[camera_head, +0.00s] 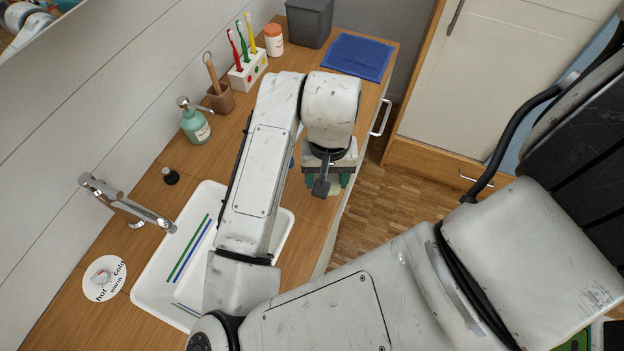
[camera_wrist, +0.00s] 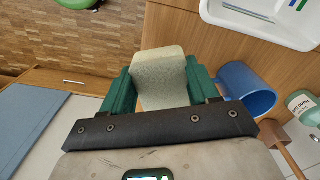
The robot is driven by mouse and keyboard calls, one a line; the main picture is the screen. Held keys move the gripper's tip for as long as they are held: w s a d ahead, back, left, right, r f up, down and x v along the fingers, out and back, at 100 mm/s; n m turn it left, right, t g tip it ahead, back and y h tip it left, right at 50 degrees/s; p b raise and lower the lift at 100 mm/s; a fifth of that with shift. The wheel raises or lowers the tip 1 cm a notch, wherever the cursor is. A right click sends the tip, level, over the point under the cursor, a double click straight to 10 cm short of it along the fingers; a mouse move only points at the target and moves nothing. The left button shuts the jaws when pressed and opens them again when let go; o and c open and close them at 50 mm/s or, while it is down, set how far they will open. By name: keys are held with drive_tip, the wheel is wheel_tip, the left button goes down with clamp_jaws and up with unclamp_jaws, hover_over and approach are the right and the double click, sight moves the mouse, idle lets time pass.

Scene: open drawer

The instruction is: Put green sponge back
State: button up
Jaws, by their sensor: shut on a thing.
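A pale green sponge (camera_wrist: 160,80) is gripped between the two green fingers of my gripper (camera_wrist: 159,85) in the wrist view. Its far end sticks out beyond the fingertips. In the head view my gripper (camera_head: 328,181) points down at the front edge of the wooden counter (camera_head: 378,44), right of the sink.
A blue mug (camera_wrist: 246,88) stands close to the right finger. A white sink (camera_head: 160,268), soap dispenser (camera_head: 194,122), brush holder (camera_head: 220,98), toothbrush stand (camera_head: 248,70), orange-lidded jar (camera_head: 274,40), grey bin (camera_head: 309,22) and blue cloth (camera_head: 357,57) are on the counter.

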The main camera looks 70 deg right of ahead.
drive_tip(key=w+f, duration=0.1)
drive_tip(key=w+d+f, duration=0.1)
drive_tip(key=f, duration=0.1)
drive_tip(key=w+f, duration=0.2)
drive_tip(key=shift+d+f+p, duration=0.2)
drive_tip(key=shift+d+p, duration=0.1)
drive_tip(key=shift+p, duration=0.05)
drive_tip(key=shift+f, duration=1.55)
drive_tip(key=shift+f, duration=0.1)
drive_tip(key=o, duration=1)
wheel_tip(320, 180, up, 12)
drive_tip(key=shift+r, duration=0.15)
